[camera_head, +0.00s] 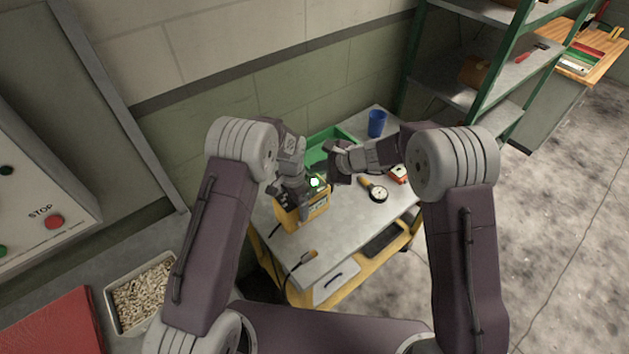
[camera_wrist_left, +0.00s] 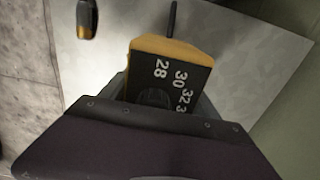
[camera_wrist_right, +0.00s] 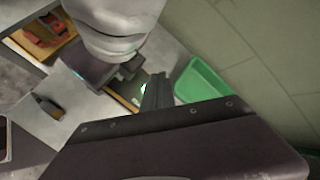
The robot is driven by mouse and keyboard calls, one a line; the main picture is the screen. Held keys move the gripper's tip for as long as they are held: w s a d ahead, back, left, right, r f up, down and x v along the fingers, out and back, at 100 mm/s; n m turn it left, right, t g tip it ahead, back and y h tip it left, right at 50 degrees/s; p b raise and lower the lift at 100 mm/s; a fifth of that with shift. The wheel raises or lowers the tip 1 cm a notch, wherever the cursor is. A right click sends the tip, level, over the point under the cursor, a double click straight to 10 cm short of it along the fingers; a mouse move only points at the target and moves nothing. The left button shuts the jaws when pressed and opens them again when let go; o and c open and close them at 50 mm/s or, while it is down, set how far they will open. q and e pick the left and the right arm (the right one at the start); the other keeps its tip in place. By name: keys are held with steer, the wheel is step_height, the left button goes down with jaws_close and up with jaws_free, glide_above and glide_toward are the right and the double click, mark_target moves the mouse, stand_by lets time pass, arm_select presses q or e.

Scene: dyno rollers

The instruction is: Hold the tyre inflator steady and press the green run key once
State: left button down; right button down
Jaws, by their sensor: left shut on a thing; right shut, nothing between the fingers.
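The tyre inflator (camera_head: 306,214) is a yellow box with dark parts standing on the grey bench top (camera_head: 345,232). Its dark face with white numbers shows in the left wrist view (camera_wrist_left: 165,75). A bright green light, the run key (camera_head: 314,182), glows on its top; it also shows in the right wrist view (camera_wrist_right: 143,88). My left gripper (camera_head: 291,190) is shut on the inflator from above. My right gripper (camera_head: 337,163) is shut and empty, just right of the green key and apparently apart from it. In the right wrist view its fingers (camera_wrist_right: 158,90) partly cover the inflator.
A green bin (camera_head: 331,140) is behind the inflator, with a blue cup (camera_head: 377,123) at the back right. A round gauge (camera_head: 377,193) and a red-and-white item (camera_head: 398,174) lie to the right. The front bench top is mostly clear.

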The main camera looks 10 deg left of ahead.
steer(key=shift+r, duration=1.45)
arm_select(q)
steer(key=shift+c, duration=0.4)
jaws_free()
steer(key=shift+r, duration=0.15)
